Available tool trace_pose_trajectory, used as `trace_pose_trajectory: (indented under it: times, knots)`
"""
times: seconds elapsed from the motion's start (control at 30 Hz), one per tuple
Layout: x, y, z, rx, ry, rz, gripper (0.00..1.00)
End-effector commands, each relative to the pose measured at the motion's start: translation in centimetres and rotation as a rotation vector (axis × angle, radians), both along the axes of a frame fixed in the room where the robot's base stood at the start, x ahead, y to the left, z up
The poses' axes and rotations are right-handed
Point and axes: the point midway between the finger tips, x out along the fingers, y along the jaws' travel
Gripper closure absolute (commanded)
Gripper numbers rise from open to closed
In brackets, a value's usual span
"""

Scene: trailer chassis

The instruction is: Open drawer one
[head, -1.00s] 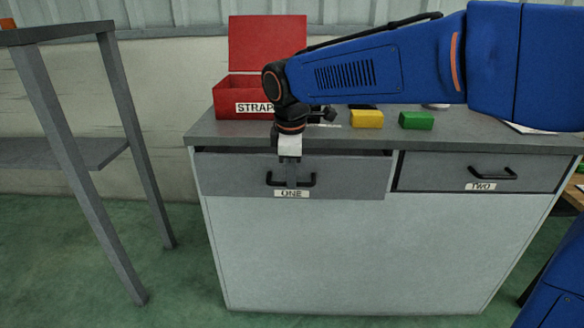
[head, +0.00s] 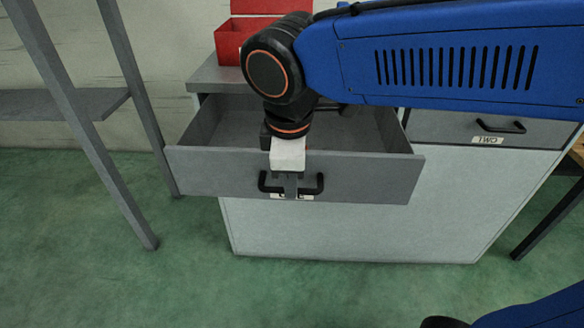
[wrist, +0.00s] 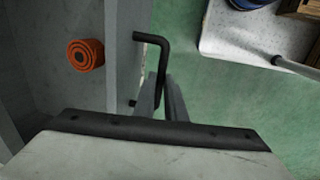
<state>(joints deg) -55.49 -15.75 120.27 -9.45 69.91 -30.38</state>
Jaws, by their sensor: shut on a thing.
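Drawer one (head: 375,177) is pulled well out of the grey cabinet in the head view, its open inside showing behind the front panel. Its black bar handle (head: 313,190) is on the front, with the label mostly covered by my gripper. My gripper (head: 291,187) points down and is shut on the handle. In the wrist view my gripper's fingers (wrist: 165,100) close on the black handle (wrist: 152,40). An orange and black ringed roll (wrist: 86,54) lies inside the drawer in that view.
Drawer two (head: 487,133) is shut at the right. A red box (head: 228,42) stands on the cabinet top (head: 205,76). A grey metal rack (head: 112,80) stands close on the left. Green floor (head: 110,280) is clear in front.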

Motion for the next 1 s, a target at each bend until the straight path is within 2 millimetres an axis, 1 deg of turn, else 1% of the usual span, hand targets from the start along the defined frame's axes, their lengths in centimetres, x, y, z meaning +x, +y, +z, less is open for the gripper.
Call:
trace_pose_trajectory:
  times: [0.2, 0.5, 0.53, 0.6, 0.87, 1.0]
  knots:
    - [-0.7, 0.1, 0.08, 0.002, -0.001, 0.001, 1.0]
    - [-0.69, 0.11, 0.1, 0.002, -0.001, 0.0, 1.0]
    - [-0.69, 0.11, 0.1, 0.002, -0.001, 0.0, 0.87]
    - [-0.69, 0.1, 0.09, 0.002, -0.001, 0.0, 0.71]
    - [-0.69, 0.07, 0.05, 0.001, -0.001, 0.0, 0.71]
    - [-0.78, 0.07, 0.54, 0.001, -0.001, 0.0, 0.71]
